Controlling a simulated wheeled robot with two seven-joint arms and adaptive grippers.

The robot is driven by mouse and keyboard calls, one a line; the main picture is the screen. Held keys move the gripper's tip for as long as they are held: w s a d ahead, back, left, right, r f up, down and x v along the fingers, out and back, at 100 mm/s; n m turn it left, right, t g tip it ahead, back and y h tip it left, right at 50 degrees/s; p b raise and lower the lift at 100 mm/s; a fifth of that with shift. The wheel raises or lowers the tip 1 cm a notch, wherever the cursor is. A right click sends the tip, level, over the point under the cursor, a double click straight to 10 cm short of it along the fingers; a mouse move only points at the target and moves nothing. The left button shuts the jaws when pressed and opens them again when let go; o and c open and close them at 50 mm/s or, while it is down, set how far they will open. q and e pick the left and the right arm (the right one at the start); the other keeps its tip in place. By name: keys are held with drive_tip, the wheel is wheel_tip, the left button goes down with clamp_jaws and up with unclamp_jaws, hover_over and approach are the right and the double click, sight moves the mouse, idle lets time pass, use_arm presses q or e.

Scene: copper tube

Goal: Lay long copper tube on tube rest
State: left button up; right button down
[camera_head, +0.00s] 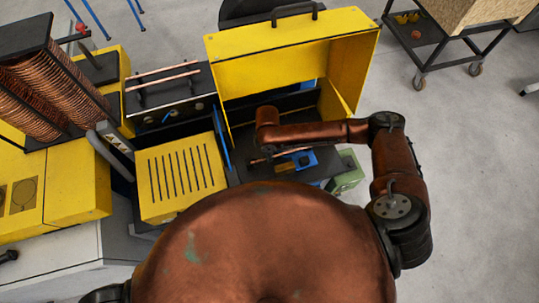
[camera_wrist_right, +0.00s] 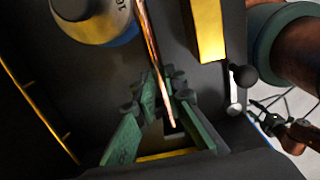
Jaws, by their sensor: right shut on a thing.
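A long copper tube (camera_wrist_right: 151,40) runs lengthwise between the green fingers of my right gripper (camera_wrist_right: 165,98) in the right wrist view. The gripper is shut on it. In the head view my right arm reaches into the open yellow machine (camera_head: 287,48), and a thin copper tube (camera_head: 284,152) shows just below the forearm, by a blue block (camera_head: 303,159). The gripper's fingers are hidden there. Two more copper tubes (camera_head: 163,71) lie side by side on a black rack (camera_head: 181,96) to the left. I cannot tell which part is the tube rest. My left gripper is out of view.
A slotted yellow box (camera_head: 180,178) stands left of the machine's opening. Finned copper coils (camera_head: 40,85) stand at the far left.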

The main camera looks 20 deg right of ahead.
drive_tip(key=c, duration=1.9)
unclamp_jaws()
wheel_tip(320, 180, up, 12)
drive_tip(key=shift+w, duration=0.2)
drive_tip(key=shift+a, duration=0.1)
